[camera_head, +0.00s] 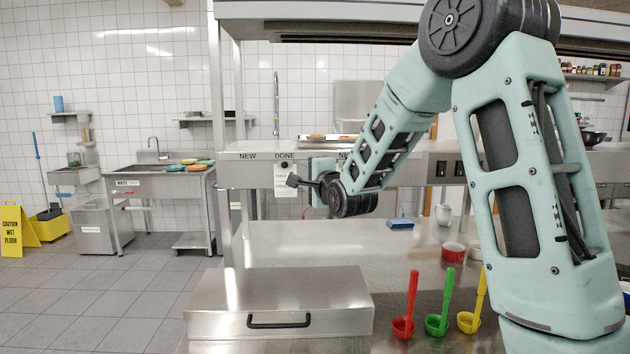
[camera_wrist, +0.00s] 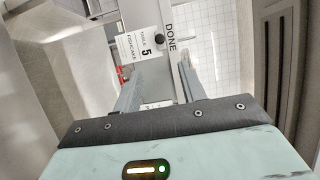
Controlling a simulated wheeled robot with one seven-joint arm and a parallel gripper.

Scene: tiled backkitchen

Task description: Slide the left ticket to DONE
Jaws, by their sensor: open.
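The left ticket (camera_head: 281,180) is a white slip hanging under the DONE label on the rail (camera_head: 240,172), with a round black knob (camera_head: 284,165) at its top. In the wrist view the ticket (camera_wrist: 143,45) reads TABLE 5 FISHCAKE, and its black knob (camera_wrist: 159,39) is beside the word DONE (camera_wrist: 170,38). My gripper (camera_wrist: 161,64) is open. Its two fingers point toward the ticket and knob, one on each side in the picture; I cannot tell whether they touch. In the head view my gripper (camera_head: 293,181) partly covers the ticket.
A NEW label (camera_head: 247,156) is left of DONE on the rail. Below stand a steel box with a black handle (camera_head: 280,305) and red, green and yellow ladles (camera_head: 438,322). A steel post (camera_head: 222,130) rises at the left.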

